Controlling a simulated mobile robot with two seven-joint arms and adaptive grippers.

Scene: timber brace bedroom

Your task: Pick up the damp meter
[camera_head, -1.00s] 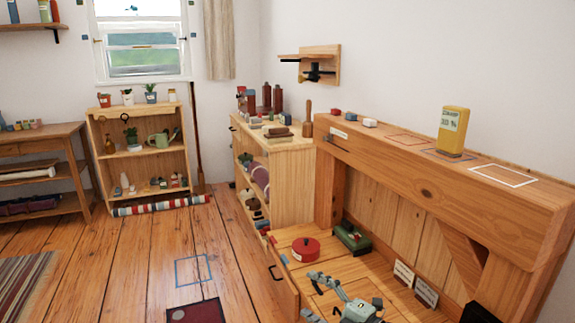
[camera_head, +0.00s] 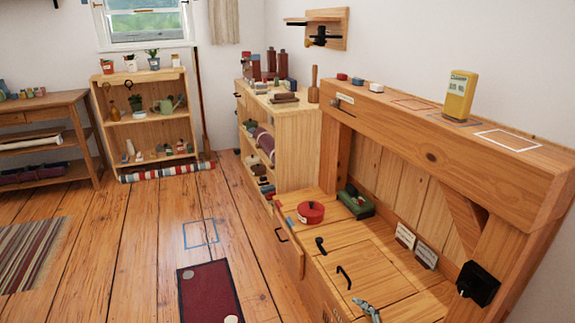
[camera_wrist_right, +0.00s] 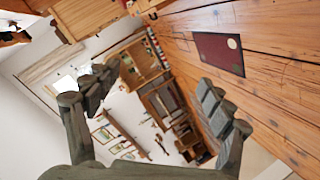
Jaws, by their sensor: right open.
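The damp meter is a yellow upright box (camera_head: 459,97) with a pale display face. It stands on top of the thick timber beam (camera_head: 430,153), on a blue-outlined patch. My right gripper (camera_wrist_right: 155,100) is open and empty in the right wrist view, its dark fingers wide apart, with the room beyond them. The damp meter does not show in that view. In the head view only a small grey gripper part (camera_head: 368,309) shows at the bottom edge, well below and left of the meter. My left gripper is not identifiable.
A white-outlined rectangle (camera_head: 507,140) lies right of the meter and an orange one (camera_head: 412,103) left of it. Small blocks (camera_head: 358,81) sit further along the beam. Below it, a wooden bench top (camera_head: 385,262) holds a red round tin (camera_head: 311,212) and a green tool (camera_head: 355,202).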

